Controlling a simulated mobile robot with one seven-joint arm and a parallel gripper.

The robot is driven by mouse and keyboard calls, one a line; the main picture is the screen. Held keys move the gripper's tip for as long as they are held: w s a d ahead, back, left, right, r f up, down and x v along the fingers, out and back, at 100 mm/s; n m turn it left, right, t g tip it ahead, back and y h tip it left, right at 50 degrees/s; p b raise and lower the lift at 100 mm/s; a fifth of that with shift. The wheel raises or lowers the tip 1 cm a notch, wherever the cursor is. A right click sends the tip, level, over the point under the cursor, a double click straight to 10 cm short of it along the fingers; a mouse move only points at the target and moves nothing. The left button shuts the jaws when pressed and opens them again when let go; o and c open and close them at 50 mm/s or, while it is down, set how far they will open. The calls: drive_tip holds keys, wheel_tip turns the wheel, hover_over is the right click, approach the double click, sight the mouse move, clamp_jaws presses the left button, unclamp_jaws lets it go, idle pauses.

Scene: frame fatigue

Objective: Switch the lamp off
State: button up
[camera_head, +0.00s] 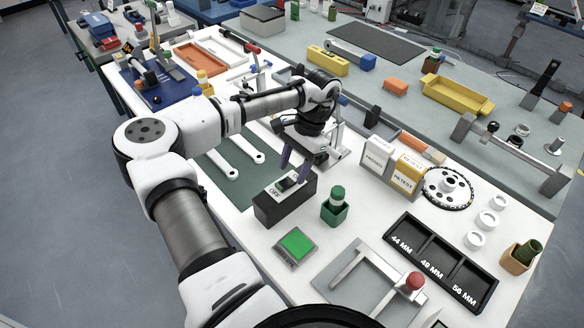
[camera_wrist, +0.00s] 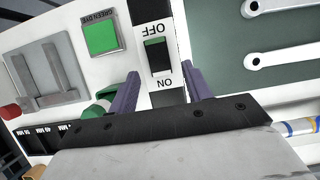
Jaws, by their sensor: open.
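The switch box (camera_head: 285,199) is a dark box with a white top marked OFF and ON; the wrist view shows its panel (camera_wrist: 165,30) upside down. Its dark green rocker (camera_wrist: 156,55) sits between the two words; I cannot tell which side is pressed. My gripper (camera_head: 295,165) has two purple fingers, apart and empty, just over the box. In the wrist view my gripper (camera_wrist: 160,72) has one finger on each side of the panel's ON end. Contact cannot be made out. I cannot make out a lamp in either view.
A green dye pad (camera_head: 295,245) lies in front of the box. A green-capped bottle in a green holder (camera_head: 336,206) stands close to its right. Wrenches (camera_head: 222,165) lie on a green mat behind to the left. A black tray (camera_head: 440,262) lies at the right.

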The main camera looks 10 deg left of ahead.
drive_tip(key=shift+x, duration=0.95)
drive_tip(key=c, duration=1)
drive_tip(key=shift+s, duration=0.1)
drive_tip(key=shift+s+a+r+t+h, duration=0.1)
drive_tip(key=shift+s+t+h, duration=0.05)
drive_tip(key=shift+t+h, duration=0.4)
drive_tip(key=shift+s+a+r+t+h, duration=0.1)
drive_tip(key=shift+t+h, duration=0.25)
drive_tip(key=shift+t, duration=0.4)
drive_tip(key=o, duration=1)
